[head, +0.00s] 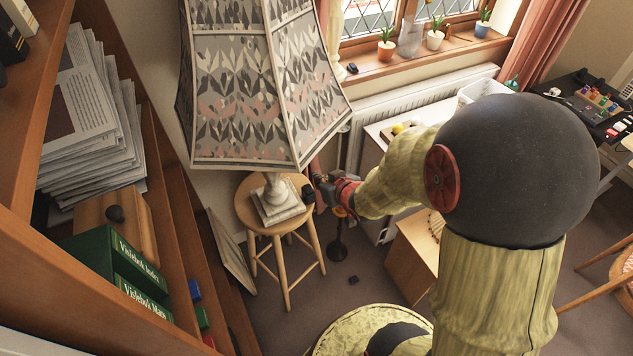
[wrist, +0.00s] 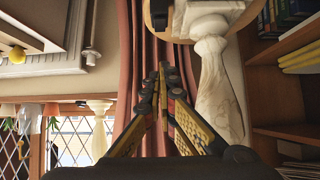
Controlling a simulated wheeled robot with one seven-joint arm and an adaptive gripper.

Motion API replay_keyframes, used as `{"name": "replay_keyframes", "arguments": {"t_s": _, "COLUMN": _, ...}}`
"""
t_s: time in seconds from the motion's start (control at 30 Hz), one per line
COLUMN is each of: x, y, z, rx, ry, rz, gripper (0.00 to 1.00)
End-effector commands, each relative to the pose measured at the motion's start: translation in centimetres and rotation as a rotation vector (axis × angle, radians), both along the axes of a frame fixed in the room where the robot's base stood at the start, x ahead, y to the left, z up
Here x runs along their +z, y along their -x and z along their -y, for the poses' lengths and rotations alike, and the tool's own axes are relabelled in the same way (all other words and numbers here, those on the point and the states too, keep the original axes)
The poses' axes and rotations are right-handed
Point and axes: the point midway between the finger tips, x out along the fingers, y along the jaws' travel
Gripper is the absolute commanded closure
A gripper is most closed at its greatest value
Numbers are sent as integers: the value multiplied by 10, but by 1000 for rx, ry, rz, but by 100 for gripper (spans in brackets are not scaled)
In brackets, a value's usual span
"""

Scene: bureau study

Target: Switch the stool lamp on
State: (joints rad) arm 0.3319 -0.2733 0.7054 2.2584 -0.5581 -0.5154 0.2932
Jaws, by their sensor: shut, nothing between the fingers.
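The stool lamp has a large patterned shade (head: 255,85) and a pale stone-like base (head: 275,203). It stands on a round wooden stool (head: 246,212). Its pale stem (wrist: 212,75) shows in the wrist view, which is upside down. A small black thing (head: 308,193) sits at the stool's right edge; it also shows at the top of the wrist view (wrist: 158,12). I cannot tell for sure whether it is the switch. My gripper (head: 320,184) is shut and empty, just right of the stool and beside the lamp's stem. Its fingertips (wrist: 163,72) appear apart from the stem.
A bookshelf (head: 165,185) with papers and green boxes stands close at left. A radiator (head: 420,100) and windowsill with potted plants (head: 386,45) are behind. A pink curtain (wrist: 130,50) hangs behind my gripper. A wooden box (head: 412,250) stands right of the stool.

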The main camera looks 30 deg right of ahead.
Motion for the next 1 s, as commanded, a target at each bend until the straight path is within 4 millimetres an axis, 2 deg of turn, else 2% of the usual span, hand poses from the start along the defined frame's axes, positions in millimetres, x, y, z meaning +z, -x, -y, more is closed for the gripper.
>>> {"name": "replay_keyframes", "arguments": {"t_s": 0.1, "x": -18, "y": -16, "z": -1, "rx": 2, "ry": -1, "rz": -3, "gripper": 100}}
{"name": "replay_keyframes", "arguments": {"t_s": 0.47, "x": -59, "y": -72, "z": -1, "rx": 1, "ry": -1, "rz": -3, "gripper": 100}}
{"name": "replay_keyframes", "arguments": {"t_s": 0.53, "x": -72, "y": -70, "z": 0, "rx": -1, "ry": -1, "rz": -4, "gripper": 100}}
{"name": "replay_keyframes", "arguments": {"t_s": 0.7, "x": -87, "y": -73, "z": 0, "rx": 0, "ry": 0, "rz": -1, "gripper": 100}}
{"name": "replay_keyframes", "arguments": {"t_s": 1.0, "x": -92, "y": -74, "z": 0, "rx": -1, "ry": 1, "rz": -1, "gripper": 100}}
